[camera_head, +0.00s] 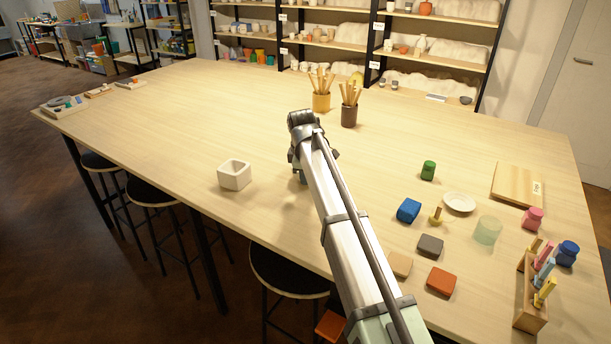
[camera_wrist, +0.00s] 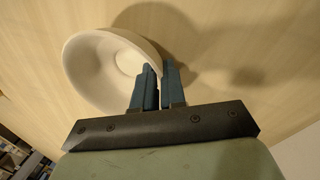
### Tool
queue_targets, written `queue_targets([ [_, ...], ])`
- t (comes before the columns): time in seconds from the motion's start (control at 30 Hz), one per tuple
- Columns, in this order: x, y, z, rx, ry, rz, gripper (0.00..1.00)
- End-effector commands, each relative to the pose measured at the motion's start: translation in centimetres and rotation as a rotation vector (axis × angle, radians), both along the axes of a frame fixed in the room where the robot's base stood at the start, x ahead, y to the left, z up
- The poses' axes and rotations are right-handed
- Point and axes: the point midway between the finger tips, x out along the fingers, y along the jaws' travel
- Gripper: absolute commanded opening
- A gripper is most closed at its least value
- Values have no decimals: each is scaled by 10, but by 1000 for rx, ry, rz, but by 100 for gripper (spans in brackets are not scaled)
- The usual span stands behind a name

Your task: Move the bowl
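A round cream-white bowl (camera_wrist: 92,65) fills the upper left of the wrist view, its open inside facing the camera. My gripper (camera_wrist: 160,72) has its two blue fingers close together on the bowl's right rim, one finger inside and one outside. The bowl's shadow falls apart from it on the wood, so it appears held above the table. In the head view, my arm hides the bowl and most of my gripper, near the middle of the table.
A white squarish pot (camera_head: 234,176) stands left of my arm on the table (camera_head: 180,110). Two tool cups (camera_head: 321,103) (camera_head: 349,116) stand behind. Right of my arm are coloured blocks, a white dish (camera_head: 459,203) and a wooden rack (camera_head: 528,300). The left table area is mostly clear.

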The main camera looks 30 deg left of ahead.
Motion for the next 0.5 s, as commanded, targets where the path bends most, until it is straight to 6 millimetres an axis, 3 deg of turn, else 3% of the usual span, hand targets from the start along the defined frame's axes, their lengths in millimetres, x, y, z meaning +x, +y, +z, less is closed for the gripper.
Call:
queue_targets([
  [0.1,0,0,0,0,0,0,0],
  [0.5,0,-1,0,0,1,0,0],
])
